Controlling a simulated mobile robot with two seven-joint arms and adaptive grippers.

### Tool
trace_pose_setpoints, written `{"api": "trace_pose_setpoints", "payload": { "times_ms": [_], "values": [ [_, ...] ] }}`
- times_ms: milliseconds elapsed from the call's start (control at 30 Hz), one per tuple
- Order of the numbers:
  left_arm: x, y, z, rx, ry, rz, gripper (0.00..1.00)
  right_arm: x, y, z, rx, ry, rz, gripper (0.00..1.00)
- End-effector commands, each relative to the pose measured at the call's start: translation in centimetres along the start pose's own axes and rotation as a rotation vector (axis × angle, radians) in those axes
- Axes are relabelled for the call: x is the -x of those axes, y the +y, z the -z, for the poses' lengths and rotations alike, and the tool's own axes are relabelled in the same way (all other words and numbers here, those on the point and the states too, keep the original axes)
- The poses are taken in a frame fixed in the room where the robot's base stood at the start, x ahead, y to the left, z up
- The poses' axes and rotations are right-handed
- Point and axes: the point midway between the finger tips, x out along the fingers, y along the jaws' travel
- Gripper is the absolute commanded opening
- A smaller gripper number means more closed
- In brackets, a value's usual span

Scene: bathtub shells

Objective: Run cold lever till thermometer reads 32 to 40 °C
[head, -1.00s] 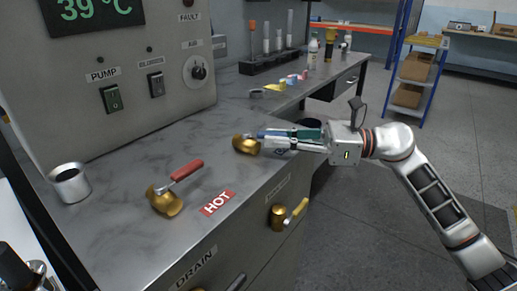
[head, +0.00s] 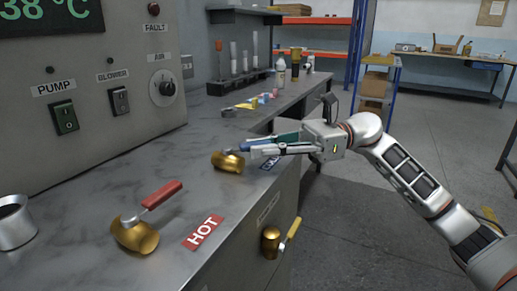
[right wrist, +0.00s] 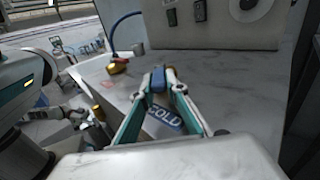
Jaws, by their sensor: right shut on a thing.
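The green display (head: 48,12) on the grey panel reads 38 °C; its left edge is cut off. The cold lever has a brass valve body (head: 228,163) on the counter and a blue handle, which shows in the right wrist view (right wrist: 158,79). My right gripper (head: 268,147) is shut on the blue handle, low over the counter; it also shows in the right wrist view (right wrist: 165,88). The fingers hide part of the handle. The blue COLD label (right wrist: 164,118) lies beneath the fingers. My left gripper is not in the head view.
The hot lever (head: 160,195), with a red handle on a brass valve, stands left of the HOT label (head: 203,232). A metal cup (head: 15,228) stands at the left. A drain valve (head: 271,241) juts from the counter's front. Test tubes (head: 240,62) stand farther back.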

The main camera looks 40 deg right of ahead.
Motion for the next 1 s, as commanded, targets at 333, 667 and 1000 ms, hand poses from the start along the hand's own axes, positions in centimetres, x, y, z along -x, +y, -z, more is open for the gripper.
{"api": "trace_pose_setpoints", "payload": {
  "times_ms": [333, 667, 1000],
  "values": [
    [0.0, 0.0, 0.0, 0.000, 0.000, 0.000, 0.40, 0.0, 0.0, 0.2, -0.002, 0.002, 0.001, 0.31],
    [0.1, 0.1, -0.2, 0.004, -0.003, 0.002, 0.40, 1.3, -0.1, 0.1, -0.003, 0.002, 0.002, 0.31],
    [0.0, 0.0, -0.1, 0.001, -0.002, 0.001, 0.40, 7.9, -0.1, 0.2, -0.005, 0.005, 0.004, 0.31]
  ]
}}
